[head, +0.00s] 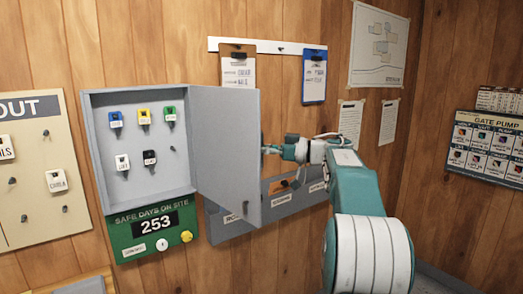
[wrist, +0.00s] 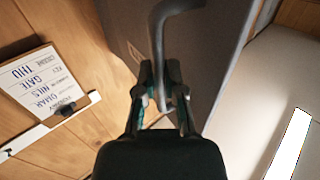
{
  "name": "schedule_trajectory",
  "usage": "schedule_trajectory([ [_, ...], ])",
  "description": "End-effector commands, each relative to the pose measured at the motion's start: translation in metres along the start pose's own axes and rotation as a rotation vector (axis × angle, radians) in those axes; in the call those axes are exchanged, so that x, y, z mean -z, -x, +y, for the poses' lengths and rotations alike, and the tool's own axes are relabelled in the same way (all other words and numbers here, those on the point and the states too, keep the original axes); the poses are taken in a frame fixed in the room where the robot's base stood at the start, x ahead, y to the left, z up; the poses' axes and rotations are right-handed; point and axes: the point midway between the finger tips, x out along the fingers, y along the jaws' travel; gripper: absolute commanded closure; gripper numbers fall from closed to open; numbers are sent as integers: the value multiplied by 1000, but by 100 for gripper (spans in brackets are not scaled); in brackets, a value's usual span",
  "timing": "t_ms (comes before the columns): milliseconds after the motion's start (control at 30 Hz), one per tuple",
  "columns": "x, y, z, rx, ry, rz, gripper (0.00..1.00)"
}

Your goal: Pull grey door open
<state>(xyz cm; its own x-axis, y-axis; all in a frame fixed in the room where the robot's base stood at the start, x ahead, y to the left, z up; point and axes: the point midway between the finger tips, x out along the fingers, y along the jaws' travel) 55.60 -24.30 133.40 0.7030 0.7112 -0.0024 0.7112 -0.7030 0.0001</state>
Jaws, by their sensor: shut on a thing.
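The grey door (head: 228,145) of the wall key cabinet (head: 88,150) stands wide open in the head view, swung out to the right of the box. Its outer face is turned away from the head view. My gripper (head: 268,149) is on the far side of the door, at its free edge. In the wrist view the dark bent handle (wrist: 158,40) rises from the door's outer face (wrist: 222,35). My gripper (wrist: 162,98) is shut on the handle there. Inside the open cabinet, several keys with coloured tags hang on hooks.
A green "Safe days on site" sign (head: 125,235) hangs below the cabinet. Behind the door are a wall rack (head: 290,200) and clipboards, one blue (head: 314,77). A tag board (head: 30,160) is left of the cabinet.

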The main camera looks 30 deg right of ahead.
Motion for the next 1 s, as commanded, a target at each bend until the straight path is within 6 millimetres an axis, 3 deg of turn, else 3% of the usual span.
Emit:
schedule_trajectory([
  [400, 2, 0, 2, -1, 2, 5, 100],
  [500, 2, 0, 2, -1, 2, 6, 52],
  [867, 0, 2, 3, -2, 1, 4, 52],
  [1000, 0, 14, 4, -4, 1, 4, 52],
])
